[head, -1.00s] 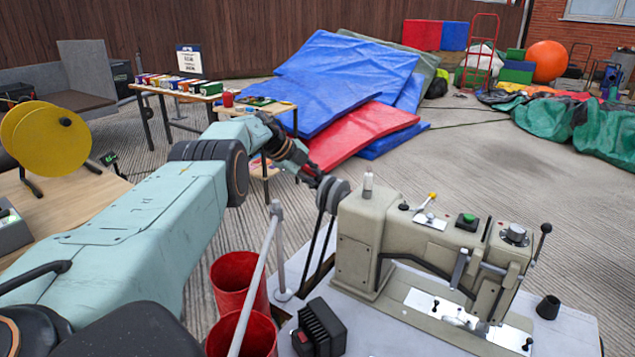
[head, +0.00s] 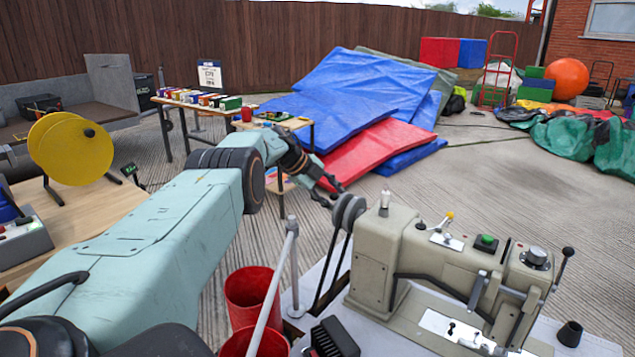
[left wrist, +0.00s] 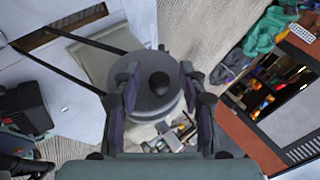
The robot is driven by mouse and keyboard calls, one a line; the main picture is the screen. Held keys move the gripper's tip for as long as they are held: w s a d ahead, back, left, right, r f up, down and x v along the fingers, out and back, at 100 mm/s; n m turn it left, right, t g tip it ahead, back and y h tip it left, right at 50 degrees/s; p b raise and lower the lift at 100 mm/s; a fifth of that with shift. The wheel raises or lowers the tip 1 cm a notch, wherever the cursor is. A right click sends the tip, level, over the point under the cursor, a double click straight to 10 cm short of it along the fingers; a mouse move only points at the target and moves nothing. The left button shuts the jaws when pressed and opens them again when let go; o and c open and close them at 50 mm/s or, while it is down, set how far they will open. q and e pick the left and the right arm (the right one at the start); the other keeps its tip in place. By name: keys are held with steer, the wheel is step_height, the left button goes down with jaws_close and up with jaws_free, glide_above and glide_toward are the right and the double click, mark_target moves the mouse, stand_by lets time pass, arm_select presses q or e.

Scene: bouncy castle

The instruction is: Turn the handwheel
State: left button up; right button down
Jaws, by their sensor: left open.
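The handwheel (head: 350,210) is a grey, grooved wheel on the left end of a beige sewing machine (head: 400,240). A belt runs down from it. My left gripper (head: 330,188) is at the wheel's outer left side, with its fingers open. In the left wrist view the handwheel (left wrist: 155,98) shows face-on, with a dark round knob at its centre. The left gripper's fingers (left wrist: 160,76) stand on both sides of the wheel. Whether they touch its rim I cannot tell. My right gripper is not in view.
The machine stands on a pale table (head: 395,335). A slanted grey rod (head: 275,285) and red bins (head: 250,290) are below my left arm. A black box (head: 333,338) sits on the table's near side. Blue and red mats (head: 365,85) lie farther back.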

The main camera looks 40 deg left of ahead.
arm_select(q)
steer(key=shift+v, duration=1)
steer(key=v, duration=0.9)
steer(key=shift+s+r, duration=0.15)
steer(key=shift+d, duration=0.1)
